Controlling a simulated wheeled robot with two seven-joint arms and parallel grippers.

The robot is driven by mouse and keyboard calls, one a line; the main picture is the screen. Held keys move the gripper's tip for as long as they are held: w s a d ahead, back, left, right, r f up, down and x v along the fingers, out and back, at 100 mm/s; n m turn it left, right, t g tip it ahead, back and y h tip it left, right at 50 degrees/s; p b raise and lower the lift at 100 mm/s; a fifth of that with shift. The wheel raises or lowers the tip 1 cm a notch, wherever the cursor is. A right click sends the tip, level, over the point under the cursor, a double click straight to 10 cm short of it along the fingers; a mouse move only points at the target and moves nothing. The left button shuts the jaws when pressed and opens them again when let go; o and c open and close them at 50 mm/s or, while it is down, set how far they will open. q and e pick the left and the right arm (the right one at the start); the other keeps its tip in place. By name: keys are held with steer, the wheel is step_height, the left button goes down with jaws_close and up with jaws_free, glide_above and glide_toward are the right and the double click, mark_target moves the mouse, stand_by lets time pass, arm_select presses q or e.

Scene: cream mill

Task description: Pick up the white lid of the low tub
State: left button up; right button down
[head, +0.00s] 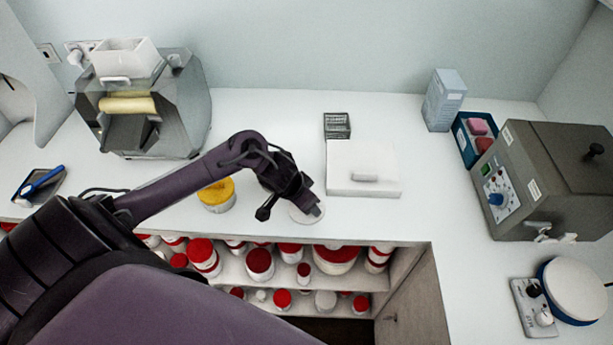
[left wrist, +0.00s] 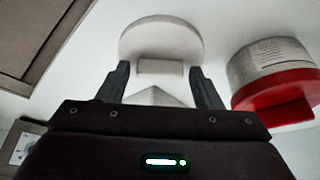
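A low, round white tub with its white lid (head: 305,214) is on the white counter near its front edge, partly hidden by my left gripper (head: 309,205). In the left wrist view, a round white disc, apparently the lid (left wrist: 160,38), lies ahead of my left gripper (left wrist: 160,84). A pale block like a raised grip (left wrist: 160,67) lies between the two spread fingers, with a gap visible on each side. The fingers look open and empty. Whether they touch the lid cannot be told. My right gripper is not in view.
A yellow-lidded tub (head: 217,195) stands left of the gripper. A white box with a block on top (head: 345,180) stands to the right, before a dark wire rack (head: 337,125). Red-lidded tubs (head: 260,264) fill the shelves below. A red-and-white tub (left wrist: 275,80) is close by the right finger.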

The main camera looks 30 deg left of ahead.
arm_select(q)
steer(key=c, duration=0.8)
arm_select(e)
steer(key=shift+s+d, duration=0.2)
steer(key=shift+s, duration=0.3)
arm_select(q)
steer(key=shift+o, duration=0.2)
